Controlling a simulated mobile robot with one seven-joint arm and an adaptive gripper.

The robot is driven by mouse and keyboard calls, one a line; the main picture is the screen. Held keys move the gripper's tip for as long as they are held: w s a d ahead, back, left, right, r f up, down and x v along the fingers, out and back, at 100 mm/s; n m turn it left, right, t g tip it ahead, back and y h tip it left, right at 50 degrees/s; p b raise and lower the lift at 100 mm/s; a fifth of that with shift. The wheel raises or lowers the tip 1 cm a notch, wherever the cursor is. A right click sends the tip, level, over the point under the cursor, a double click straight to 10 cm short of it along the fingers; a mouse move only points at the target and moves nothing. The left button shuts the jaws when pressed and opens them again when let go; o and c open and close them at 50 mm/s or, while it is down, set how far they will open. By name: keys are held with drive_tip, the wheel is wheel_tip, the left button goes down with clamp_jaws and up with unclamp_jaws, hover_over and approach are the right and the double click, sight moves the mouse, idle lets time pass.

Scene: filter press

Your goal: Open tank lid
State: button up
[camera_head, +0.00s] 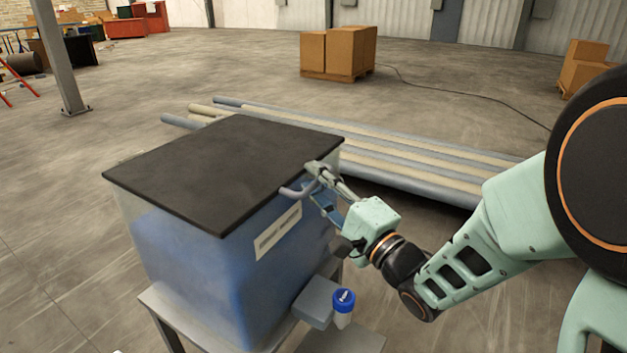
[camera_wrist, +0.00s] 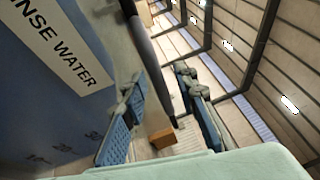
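The tank (camera_head: 200,240) is a translucent box of blue liquid on a pale stand. Its flat dark lid (camera_head: 215,165) lies shut on top. A grey curved handle (camera_head: 294,192) sticks out from the lid's right edge. My gripper (camera_head: 319,178) is at this handle, with its fingers at the handle's right end. In the wrist view, my gripper (camera_wrist: 162,108) has its two blue-padded fingers spread apart. The tank wall with its "RINSE WATER" label (camera_wrist: 68,45) is to their left. I cannot tell whether a finger touches the handle.
A small bottle with a blue cap (camera_head: 344,301) stands beside a grey block (camera_head: 315,300) below my gripper. Long pipes (camera_head: 400,160) lie on the floor behind the tank. Cartons on a pallet (camera_head: 338,52) stand farther back. Open floor lies to the tank's left.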

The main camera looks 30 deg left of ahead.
drive_tip(key=shift+c, duration=0.4)
clamp_jaws()
